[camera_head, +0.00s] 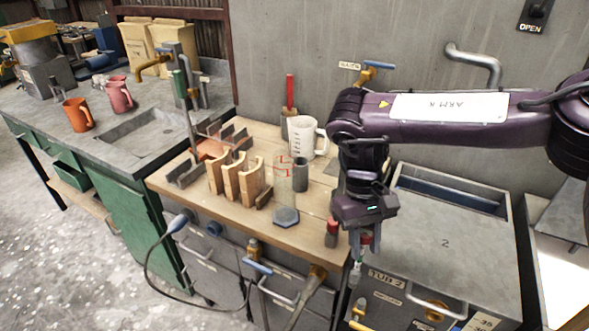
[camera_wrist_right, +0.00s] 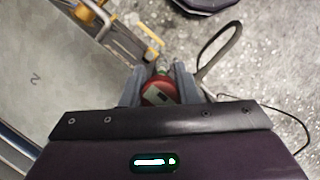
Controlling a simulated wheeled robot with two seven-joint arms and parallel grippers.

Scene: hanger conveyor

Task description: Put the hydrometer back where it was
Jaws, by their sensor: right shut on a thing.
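My right gripper (camera_head: 362,238) points down just past the front right corner of the wooden bench. It is shut on a slim upright thing with a red top, which looks like the hydrometer (camera_head: 357,268); its lower part hangs in front of the drawers. In the right wrist view the round red top (camera_wrist_right: 158,91) sits between the two fingers (camera_wrist_right: 158,88). A clear measuring cylinder (camera_head: 283,185) with red marks and a grey hexagonal foot stands on the bench, left of the gripper. My left gripper is not in view.
A wooden slotted rack (camera_head: 238,183), a dark grey cylinder (camera_head: 300,174), a white jug (camera_head: 303,137) and a small red-capped item (camera_head: 332,230) stand on the bench (camera_head: 225,212). A grey cabinet marked 2 (camera_head: 450,250) is at right. A hose (camera_head: 150,275) hangs below.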

